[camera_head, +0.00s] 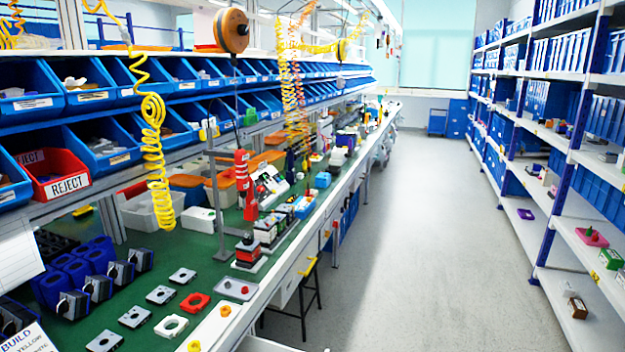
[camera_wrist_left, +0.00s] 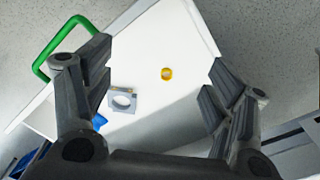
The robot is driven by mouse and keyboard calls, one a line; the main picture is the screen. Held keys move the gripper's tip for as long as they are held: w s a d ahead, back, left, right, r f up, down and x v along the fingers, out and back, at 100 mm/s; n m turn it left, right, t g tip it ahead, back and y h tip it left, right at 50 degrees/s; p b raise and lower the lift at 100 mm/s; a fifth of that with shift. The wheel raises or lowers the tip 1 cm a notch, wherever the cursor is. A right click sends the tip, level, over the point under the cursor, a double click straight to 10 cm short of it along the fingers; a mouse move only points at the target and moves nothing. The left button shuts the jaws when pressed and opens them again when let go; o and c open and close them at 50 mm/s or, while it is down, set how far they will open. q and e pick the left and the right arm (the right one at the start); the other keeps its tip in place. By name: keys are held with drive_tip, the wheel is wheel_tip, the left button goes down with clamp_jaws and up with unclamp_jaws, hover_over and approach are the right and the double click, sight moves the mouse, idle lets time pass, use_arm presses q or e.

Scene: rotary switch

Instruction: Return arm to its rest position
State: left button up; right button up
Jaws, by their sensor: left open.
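My left gripper (camera_wrist_left: 158,88) shows in the left wrist view with its two dark fingers wide apart and nothing between them. Beyond the fingers is a white surface (camera_wrist_left: 180,40) holding a grey square part with a round hole (camera_wrist_left: 122,102) and a small yellow ring (camera_wrist_left: 167,73). I cannot tell how far the fingers are from these parts. Neither gripper shows in the head view.
A green bench (camera_head: 225,268) on the left holds grey plates, red parts and dark blue holders (camera_head: 75,270). Blue bins line its back. Shelves (camera_head: 590,240) stand right, with a clear aisle floor (camera_head: 420,220) between. A green handle (camera_wrist_left: 55,45) is near the left finger.

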use_arm(q)
drive_tip(key=s+m, duration=0.1)
drive_tip(key=s, duration=0.1)
drive_tip(key=s+d+m+t+h, duration=0.1)
drive_tip(key=s, duration=0.2)
drive_tip(key=s+d+f+m+h, duration=0.1)
drive_tip(key=s, duration=0.1)
drive_tip(key=shift+s+d+m+t, duration=0.15)
drive_tip(key=shift+s+m+t, duration=0.15)
drive_tip(key=shift+m, duration=0.1)
drive_tip(key=s+a+r+m+t+y, duration=0.2)
drive_tip(key=s+a+r+m, duration=0.1)
drive_tip(key=s+a, duration=0.75)
wheel_tip(320, 180, down, 27)
drive_tip(key=g, duration=0.2)
drive_tip(key=s+a+f, duration=0.3)
drive_tip(key=s+f, duration=1.2)
drive_tip(key=s, duration=0.2)
drive_tip(key=shift+s+f+g, duration=0.15)
drive_tip(key=shift+s+g, duration=0.05)
drive_tip(key=shift+g, duration=0.2)
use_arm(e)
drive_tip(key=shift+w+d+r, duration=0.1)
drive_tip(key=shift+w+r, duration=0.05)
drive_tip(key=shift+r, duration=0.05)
